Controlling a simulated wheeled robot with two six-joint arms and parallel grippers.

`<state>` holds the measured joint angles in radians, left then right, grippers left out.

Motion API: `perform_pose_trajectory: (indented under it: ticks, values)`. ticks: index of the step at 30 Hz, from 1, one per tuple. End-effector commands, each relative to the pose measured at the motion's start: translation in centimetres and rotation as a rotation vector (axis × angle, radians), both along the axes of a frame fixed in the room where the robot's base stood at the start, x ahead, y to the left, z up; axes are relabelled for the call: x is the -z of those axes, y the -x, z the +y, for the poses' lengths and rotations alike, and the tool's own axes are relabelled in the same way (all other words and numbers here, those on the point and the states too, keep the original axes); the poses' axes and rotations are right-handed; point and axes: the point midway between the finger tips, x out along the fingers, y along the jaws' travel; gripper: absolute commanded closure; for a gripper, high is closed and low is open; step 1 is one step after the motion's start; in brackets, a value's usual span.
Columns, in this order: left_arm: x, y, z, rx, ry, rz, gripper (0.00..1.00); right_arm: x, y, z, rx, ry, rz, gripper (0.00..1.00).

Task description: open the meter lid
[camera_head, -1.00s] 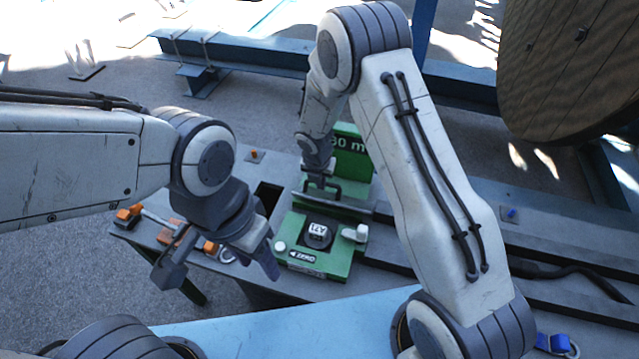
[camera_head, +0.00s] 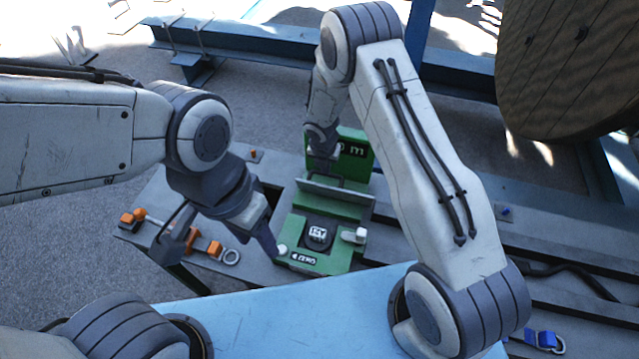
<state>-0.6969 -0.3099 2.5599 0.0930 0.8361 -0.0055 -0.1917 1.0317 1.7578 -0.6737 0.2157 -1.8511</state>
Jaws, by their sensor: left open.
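The green meter (camera_head: 318,262) sits on the grey bench in the middle, with a dark numbered block and a "ZERO" label on its front part. A grey plate with a dark handle, which looks like the lid (camera_head: 350,197), stands tilted across the meter behind the block. My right gripper (camera_head: 323,172) is just behind this plate at the handle. Its fingertips are largely hidden, so I cannot tell its grip. My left gripper (camera_head: 222,240) is open and empty, left of the meter, with one finger close to its left edge.
A green panel (camera_head: 358,152) marked "m" stands behind the meter. An orange-ended tool and a ring (camera_head: 230,257) lie on the bench (camera_head: 200,275) at left. A large wooden reel (camera_head: 565,65) is at upper right. A black cable (camera_head: 575,275) lies at right.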

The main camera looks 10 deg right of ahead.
Motion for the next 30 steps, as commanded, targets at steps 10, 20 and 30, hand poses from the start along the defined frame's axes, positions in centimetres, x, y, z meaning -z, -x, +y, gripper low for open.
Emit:
perform_pose_trajectory:
  ticks: [10,20,30]
  values:
    - [-0.2,0.0,0.0,0.000,0.000,0.000,0.50,0.1,0.1,-1.0,0.009,0.000,0.000,1.00]
    - [-0.2,0.0,0.0,0.000,0.000,0.000,0.50,0.1,0.2,-1.2,0.011,0.000,0.000,1.00]
    - [-1.4,0.0,0.0,0.002,0.000,0.000,0.50,-3.2,2.1,1.1,-0.002,0.000,-0.001,1.00]
